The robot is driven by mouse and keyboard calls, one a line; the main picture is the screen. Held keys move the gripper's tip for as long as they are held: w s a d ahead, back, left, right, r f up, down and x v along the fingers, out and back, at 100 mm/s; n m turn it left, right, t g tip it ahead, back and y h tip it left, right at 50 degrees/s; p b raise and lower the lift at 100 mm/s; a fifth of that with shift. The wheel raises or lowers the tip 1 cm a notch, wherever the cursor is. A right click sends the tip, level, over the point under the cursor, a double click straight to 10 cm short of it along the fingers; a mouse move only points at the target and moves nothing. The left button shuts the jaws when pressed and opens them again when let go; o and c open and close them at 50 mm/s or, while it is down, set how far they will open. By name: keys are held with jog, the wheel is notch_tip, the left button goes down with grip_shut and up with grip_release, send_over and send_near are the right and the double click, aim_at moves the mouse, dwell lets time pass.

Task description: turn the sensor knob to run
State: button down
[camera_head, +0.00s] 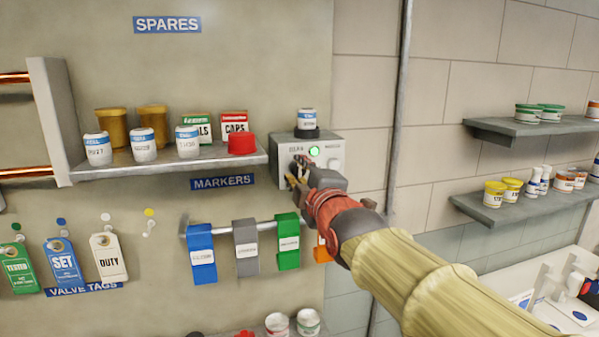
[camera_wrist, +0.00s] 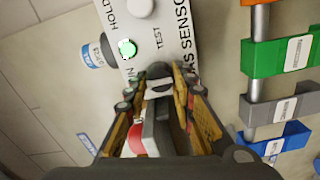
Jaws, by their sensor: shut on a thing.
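The pale grey sensor box (camera_head: 334,150) is fixed to the wall at the right end of the spares shelf. It also shows in the wrist view (camera_wrist: 160,30), with the words HOLD, TEST and "AS SENSOR" readable and another word partly hidden by my gripper. A green light (camera_wrist: 127,48) glows on its face, beside a round white button (camera_wrist: 140,8). My gripper (camera_head: 297,170) is at the left part of the box face. In the wrist view its fingers (camera_wrist: 160,92) are shut on a dark knob (camera_wrist: 158,72). The fingers hide much of the knob, so its pointed setting is unclear.
A blue-labelled jar (camera_head: 307,120) stands on top of the box. The spares shelf (camera_head: 170,168) with jars and a red cap (camera_head: 242,143) is close on the left. A rail with blue, grey and green (camera_head: 288,240) clips hangs below. A vertical pipe (camera_head: 398,110) runs right.

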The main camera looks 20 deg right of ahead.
jog(key=shift+f, duration=0.1)
dwell(0.4)
jog(key=c, duration=1.5)
grip_release()
jog(key=s, duration=1.2)
